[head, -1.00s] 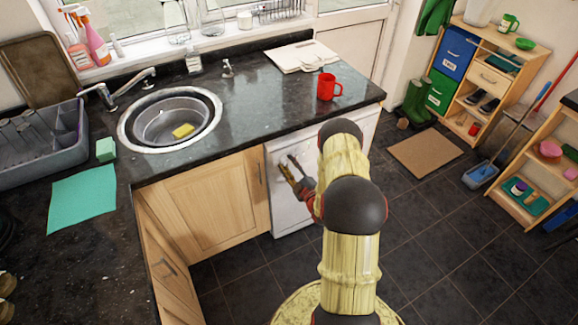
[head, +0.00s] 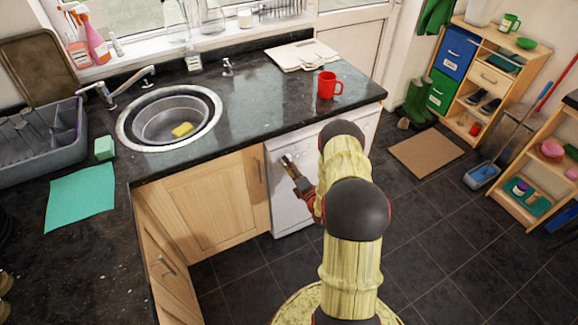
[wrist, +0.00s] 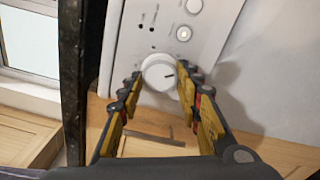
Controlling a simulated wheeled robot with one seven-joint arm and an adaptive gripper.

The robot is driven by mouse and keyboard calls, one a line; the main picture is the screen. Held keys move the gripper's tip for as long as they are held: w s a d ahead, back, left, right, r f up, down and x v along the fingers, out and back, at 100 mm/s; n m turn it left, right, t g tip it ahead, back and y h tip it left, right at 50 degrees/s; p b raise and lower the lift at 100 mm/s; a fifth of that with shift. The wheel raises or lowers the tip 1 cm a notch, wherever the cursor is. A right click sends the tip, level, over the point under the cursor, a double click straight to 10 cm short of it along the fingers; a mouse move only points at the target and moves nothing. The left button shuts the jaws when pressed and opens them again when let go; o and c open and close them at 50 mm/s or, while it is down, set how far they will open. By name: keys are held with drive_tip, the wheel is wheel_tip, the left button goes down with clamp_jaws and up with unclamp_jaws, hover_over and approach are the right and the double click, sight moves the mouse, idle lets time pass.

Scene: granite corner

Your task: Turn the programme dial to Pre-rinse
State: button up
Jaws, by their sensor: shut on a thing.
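The programme dial (wrist: 157,73) is a round white knob on the white appliance's panel (wrist: 128,50) in the wrist view. A short dark mark on it points to the right in that picture. My gripper (wrist: 161,80) is shut on the dial, one yellow-and-black finger on each side. In the head view, my gripper (head: 286,160) is at the upper left of the white appliance's front (head: 287,205), under the worktop. The dial's labels are too small to read.
The dark worktop (head: 245,105) overhangs the appliance, with a red mug (head: 327,86) near its right end. A wooden cupboard door (head: 205,200) is just left of the appliance.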

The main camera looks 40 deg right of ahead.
drive_tip(key=shift+s+d+f+n+b, duration=0.1)
drive_tip(key=shift+n+b, duration=1.2)
drive_tip(key=shift+n, duration=3.65)
drive_tip(key=shift+d+n+b, duration=0.1)
drive_tip(key=shift+n+b, duration=1.2)
drive_tip(key=shift+n, duration=3.6)
drive_tip(key=shift+s+d+f+n+b, duration=0.1)
drive_tip(key=shift+n+b, duration=1.2)
drive_tip(key=shift+n, duration=3.65)
drive_tip(key=o, duration=1.2)
drive_tip(key=shift+w+r, duration=0.1)
drive_tip(key=shift+r, duration=0.05)
drive_tip(key=shift+c, duration=0.2)
